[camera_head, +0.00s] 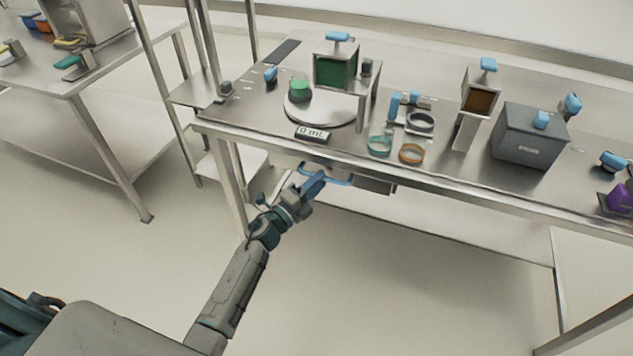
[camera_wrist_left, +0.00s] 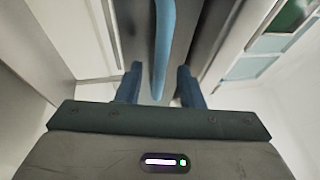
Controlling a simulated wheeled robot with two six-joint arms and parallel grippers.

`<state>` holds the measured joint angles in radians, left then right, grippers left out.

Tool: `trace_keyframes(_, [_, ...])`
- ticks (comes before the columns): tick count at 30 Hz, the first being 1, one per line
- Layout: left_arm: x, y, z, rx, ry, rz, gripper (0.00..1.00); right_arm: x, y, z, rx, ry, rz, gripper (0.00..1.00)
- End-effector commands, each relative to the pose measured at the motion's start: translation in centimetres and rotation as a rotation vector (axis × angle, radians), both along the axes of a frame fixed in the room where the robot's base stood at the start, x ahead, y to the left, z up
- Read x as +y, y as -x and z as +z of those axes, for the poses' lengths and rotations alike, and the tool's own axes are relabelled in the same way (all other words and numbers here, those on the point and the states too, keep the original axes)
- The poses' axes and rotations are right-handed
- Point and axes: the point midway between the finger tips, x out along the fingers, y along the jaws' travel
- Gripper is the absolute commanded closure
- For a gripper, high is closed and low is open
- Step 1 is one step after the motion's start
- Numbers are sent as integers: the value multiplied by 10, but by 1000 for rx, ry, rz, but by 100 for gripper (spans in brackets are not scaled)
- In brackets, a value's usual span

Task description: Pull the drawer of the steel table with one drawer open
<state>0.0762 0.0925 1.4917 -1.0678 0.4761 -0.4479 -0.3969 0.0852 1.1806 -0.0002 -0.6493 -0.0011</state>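The steel table (camera_head: 450,184) has one drawer (camera_head: 376,187) hung under the left part of its top. The drawer has a blue bar handle (camera_head: 340,183) on its front, and its front sits close under the table edge. My left gripper (camera_head: 313,183) is at the left part of the handle. In the left wrist view the handle (camera_wrist_left: 164,45) runs between the two blue fingers of my left gripper (camera_wrist_left: 158,85), with a gap on each side. The fingers are open around it. The inside of the drawer is hidden. My right gripper is not in view.
On the tabletop are a round plate (camera_head: 320,110), a black display (camera_head: 313,133), teal (camera_head: 380,145) and orange (camera_head: 411,153) rings, and a grey box (camera_head: 528,137). A table leg (camera_head: 230,180) stands left of the drawer. The floor in front is clear.

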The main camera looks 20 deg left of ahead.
Motion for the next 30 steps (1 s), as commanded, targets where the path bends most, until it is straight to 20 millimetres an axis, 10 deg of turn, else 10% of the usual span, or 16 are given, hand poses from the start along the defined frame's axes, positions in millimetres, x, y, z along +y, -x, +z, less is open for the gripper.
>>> trace_keyframes(8, [-1, -1, 0, 1, 0, 0, 66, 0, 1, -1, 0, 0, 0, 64])
trace_keyframes(14, [-1, -1, 0, 1, 0, 0, 100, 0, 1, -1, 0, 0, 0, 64])
trace_keyframes(30, [0, 19, -1, 4, 1, 0, 100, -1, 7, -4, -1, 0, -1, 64])
